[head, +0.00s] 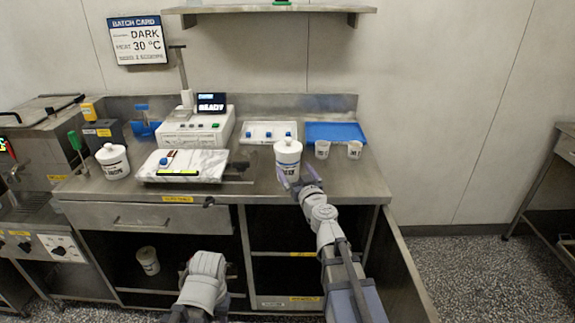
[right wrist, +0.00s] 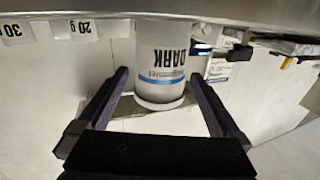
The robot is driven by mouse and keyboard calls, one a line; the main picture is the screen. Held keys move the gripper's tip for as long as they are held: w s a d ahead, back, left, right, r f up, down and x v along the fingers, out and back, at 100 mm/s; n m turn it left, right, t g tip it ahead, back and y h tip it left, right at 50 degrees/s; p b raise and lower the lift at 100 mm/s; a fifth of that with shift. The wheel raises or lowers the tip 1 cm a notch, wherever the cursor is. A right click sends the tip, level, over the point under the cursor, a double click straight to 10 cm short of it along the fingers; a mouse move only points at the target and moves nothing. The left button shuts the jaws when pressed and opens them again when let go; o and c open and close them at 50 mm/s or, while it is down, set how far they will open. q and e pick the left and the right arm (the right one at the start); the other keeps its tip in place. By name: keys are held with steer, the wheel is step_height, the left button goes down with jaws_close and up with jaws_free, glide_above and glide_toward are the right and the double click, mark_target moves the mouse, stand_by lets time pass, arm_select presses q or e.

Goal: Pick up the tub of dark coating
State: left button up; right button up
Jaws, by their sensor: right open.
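The tub of dark coating (head: 288,153) is white with a lid and stands upright on the steel bench. In the right wrist view its label reads DARK upside down on the tub (right wrist: 163,62). My right gripper (head: 296,180) is open at the near side of the tub. In the right wrist view its two fingers (right wrist: 158,75) lie on either side of the tub, with gaps showing; it does not grip it. My left arm shows low in the head view, but its fingers do not show.
Two small cups (head: 322,150) (head: 354,150) stand right of the dark tub, before a blue tray (head: 336,131).

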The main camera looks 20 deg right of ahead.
steer(key=shift+w+a+r, duration=0.1)
steer(key=shift+w, duration=1.5)
steer(key=shift+w+a+r, duration=0.1)
steer(key=shift+w, duration=1.45)
steer(key=shift+c, duration=0.2)
jaws_close()
